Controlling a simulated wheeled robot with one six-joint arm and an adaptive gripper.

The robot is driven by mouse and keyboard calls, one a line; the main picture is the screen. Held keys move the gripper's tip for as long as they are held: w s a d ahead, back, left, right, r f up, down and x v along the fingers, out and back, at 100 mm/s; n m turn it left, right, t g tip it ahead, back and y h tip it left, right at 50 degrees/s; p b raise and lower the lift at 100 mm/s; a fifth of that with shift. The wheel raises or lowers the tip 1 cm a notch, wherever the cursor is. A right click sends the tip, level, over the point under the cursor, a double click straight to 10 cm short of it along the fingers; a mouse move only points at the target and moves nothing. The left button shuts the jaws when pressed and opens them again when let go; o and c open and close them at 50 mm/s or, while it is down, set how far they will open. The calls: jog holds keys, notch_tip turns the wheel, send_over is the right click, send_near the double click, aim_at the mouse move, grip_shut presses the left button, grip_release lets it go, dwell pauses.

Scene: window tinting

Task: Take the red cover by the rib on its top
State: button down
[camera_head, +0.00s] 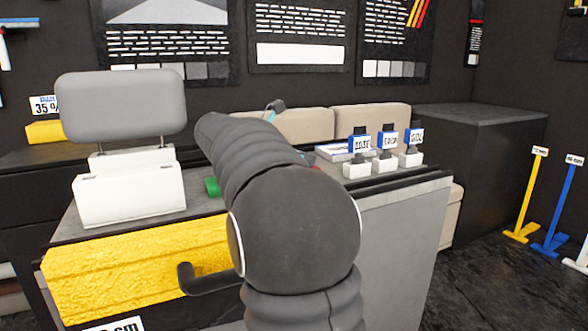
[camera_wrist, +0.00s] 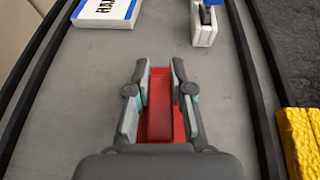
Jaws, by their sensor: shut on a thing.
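The red cover (camera_wrist: 180,110) lies on the grey worktop in the wrist view, with its raised rib (camera_wrist: 160,118) running lengthwise between my fingers. My gripper (camera_wrist: 159,70) is shut on the rib, one finger on each side. In the head view my own arm hides nearly all of the cover and the gripper; only a small red bit (camera_head: 311,158) shows beside the arm.
A white box-like stand with a grey panel (camera_head: 122,105) is on the left of the worktop. A green object (camera_head: 212,187) lies beside my arm. Labelled blue-and-white holders (camera_head: 384,150) stand at the right. Dark rails edge the worktop.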

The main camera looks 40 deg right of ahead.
jog(key=shift+r, duration=0.45)
notch_tip(320, 180, up, 3)
jog(key=shift+r, duration=0.2)
jog(key=s+r, duration=0.6)
jog(key=s, duration=0.5)
jog(key=shift+s+r+b, duration=0.35)
